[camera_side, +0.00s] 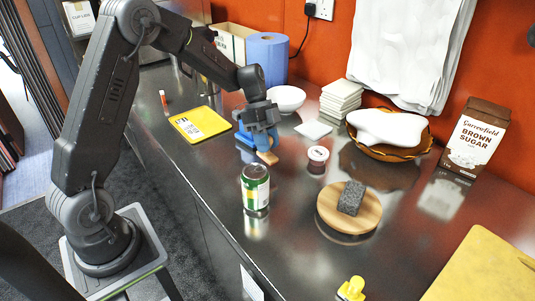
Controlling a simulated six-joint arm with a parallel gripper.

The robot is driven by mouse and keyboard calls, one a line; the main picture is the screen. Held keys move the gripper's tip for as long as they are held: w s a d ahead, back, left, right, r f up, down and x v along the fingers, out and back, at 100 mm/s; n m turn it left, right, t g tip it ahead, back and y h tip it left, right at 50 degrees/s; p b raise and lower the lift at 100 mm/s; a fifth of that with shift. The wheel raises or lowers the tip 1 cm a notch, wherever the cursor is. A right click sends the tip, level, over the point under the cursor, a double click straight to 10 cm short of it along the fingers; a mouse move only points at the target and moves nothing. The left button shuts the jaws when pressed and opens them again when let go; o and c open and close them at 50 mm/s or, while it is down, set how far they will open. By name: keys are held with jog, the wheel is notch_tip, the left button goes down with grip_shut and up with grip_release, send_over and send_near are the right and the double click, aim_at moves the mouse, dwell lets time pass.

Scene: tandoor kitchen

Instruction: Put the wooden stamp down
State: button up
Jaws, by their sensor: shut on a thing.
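My gripper (261,146) has blue fingers and points down over the middle of the steel counter (215,170). It is shut on the wooden stamp (268,157), a small tan piece whose lower end shows below the fingers. The rest of the stamp is hidden by the fingers. The stamp is close to the counter top; I cannot tell whether it touches it.
A green can (255,188) stands in front of my gripper. A small white-and-red cup (317,156) and a white tile (313,129) lie to the right. A round board (371,216) bears a dark grey block (350,198). A yellow pad (207,125) lies left.

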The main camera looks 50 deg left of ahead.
jog(key=shift+f, duration=2.05)
jog(key=o, duration=0.9)
jog(key=shift+f, duration=0.1)
jog(key=v, duration=1.2)
notch_tip(320, 180, up, 5)
jog(key=n+y, duration=0.2)
jog(key=n, duration=0.1)
send_over(268, 154)
jog(key=s+a, duration=0.2)
jog(key=s+d+r+n+t+y, duration=0.1)
jog(key=s+d+n+t, duration=0.1)
jog(key=s, duration=0.4)
jog(key=s+d+r+n+t+y, duration=0.1)
jog(key=s+d+n+t, duration=0.1)
jog(key=s+n, duration=0.3)
jog(key=s+d+r+n+t+y, duration=0.1)
jog(key=s+d+n, duration=0.3)
jog(key=s, duration=0.5)
jog(key=shift+s+d+r+t+y, duration=0.1)
jog(key=shift+s+r+t+y, duration=0.25)
jog(key=shift+t, duration=0.55)
